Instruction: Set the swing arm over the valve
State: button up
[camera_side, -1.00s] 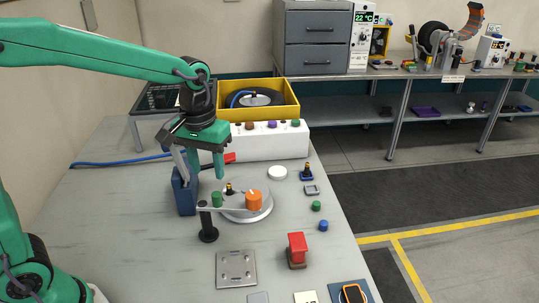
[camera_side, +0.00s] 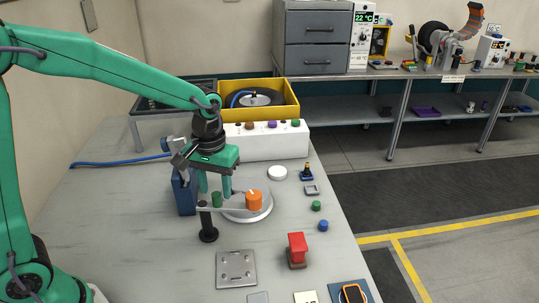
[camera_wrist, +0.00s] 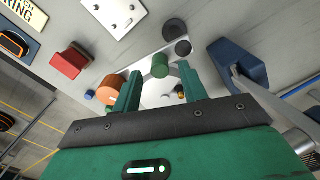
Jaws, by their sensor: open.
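The swing arm (camera_side: 236,209) is a thin grey bar reaching right from a black post (camera_side: 208,229). It carries a green grip (camera_side: 217,199) near the post and an orange knob (camera_side: 254,201) at its far end. The green grip (camera_wrist: 160,66) and orange knob (camera_wrist: 111,89) also show in the wrist view. My gripper (camera_side: 215,191) is open just above the green grip, its fingers on either side of it, nothing held. The small brass valve (camera_wrist: 180,92) shows between the fingers in the wrist view; in the side view a finger largely hides it. It stands on the round grey disc (camera_side: 262,214).
A blue block (camera_side: 184,192) stands close left of my gripper. A white box with coloured knobs (camera_side: 264,142) lies behind. A red block (camera_side: 297,250) and a metal plate (camera_side: 236,269) are in front. Small parts line the table's right side.

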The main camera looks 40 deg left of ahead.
jog(key=shift+f, duration=1.4)
grip_shut()
